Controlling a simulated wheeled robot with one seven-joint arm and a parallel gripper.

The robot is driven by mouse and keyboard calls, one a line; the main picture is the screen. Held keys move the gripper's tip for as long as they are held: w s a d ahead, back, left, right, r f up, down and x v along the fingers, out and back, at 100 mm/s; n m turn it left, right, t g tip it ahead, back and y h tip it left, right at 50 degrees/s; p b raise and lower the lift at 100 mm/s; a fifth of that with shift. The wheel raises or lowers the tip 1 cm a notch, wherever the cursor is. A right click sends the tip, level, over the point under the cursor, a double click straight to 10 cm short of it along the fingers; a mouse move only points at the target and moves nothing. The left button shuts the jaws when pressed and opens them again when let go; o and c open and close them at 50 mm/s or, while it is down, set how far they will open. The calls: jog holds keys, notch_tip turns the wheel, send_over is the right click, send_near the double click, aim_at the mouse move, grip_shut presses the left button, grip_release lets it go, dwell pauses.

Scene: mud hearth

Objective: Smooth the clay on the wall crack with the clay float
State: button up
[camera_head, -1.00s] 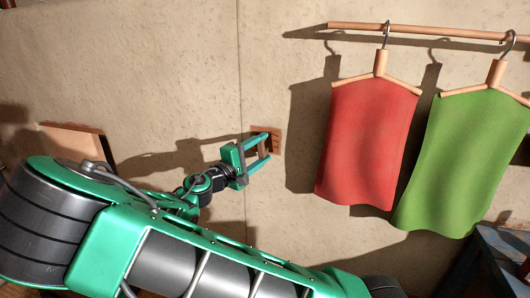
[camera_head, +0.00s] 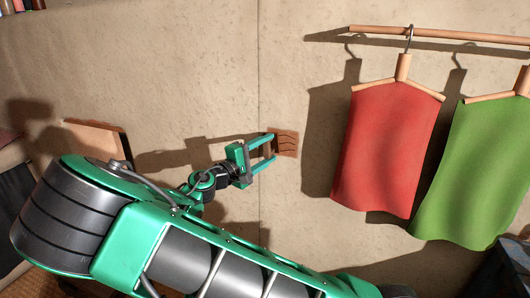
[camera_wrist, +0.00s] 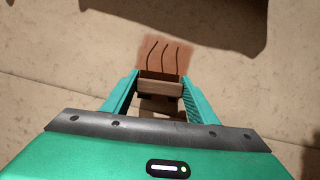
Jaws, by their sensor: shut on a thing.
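A square reddish-brown clay patch (camera_head: 287,144) with dark wavy crack lines is on the tan wall. In the wrist view the patch (camera_wrist: 166,54) lies just beyond my fingertips, with its lines running away from me. My gripper (camera_head: 266,148) is at the patch's left edge. It is shut on the clay float (camera_wrist: 160,87), a small wooden block with a darker brown edge, held crosswise between the green fingers. In the head view the fingers mostly hide the float. I cannot tell whether the float touches the wall.
A red cloth (camera_head: 388,150) and a green cloth (camera_head: 475,175) hang from a wooden rail (camera_head: 440,34) right of the patch. A wooden panel (camera_head: 95,140) stands at left behind my arm. The wall around the patch is bare.

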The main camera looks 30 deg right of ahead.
jog(key=shift+s+d, duration=2.7)
jog(key=shift+w+a, duration=1.4)
jog(key=shift+a, duration=0.15)
jog(key=shift+w+a, duration=1.35)
jog(key=shift+w, duration=0.15)
jog(key=s+a, duration=0.4)
jog(key=shift+s, duration=0.15)
jog(key=shift+a, duration=0.2)
jog(key=shift+s+a, duration=0.95)
jog(key=shift+s, duration=0.1)
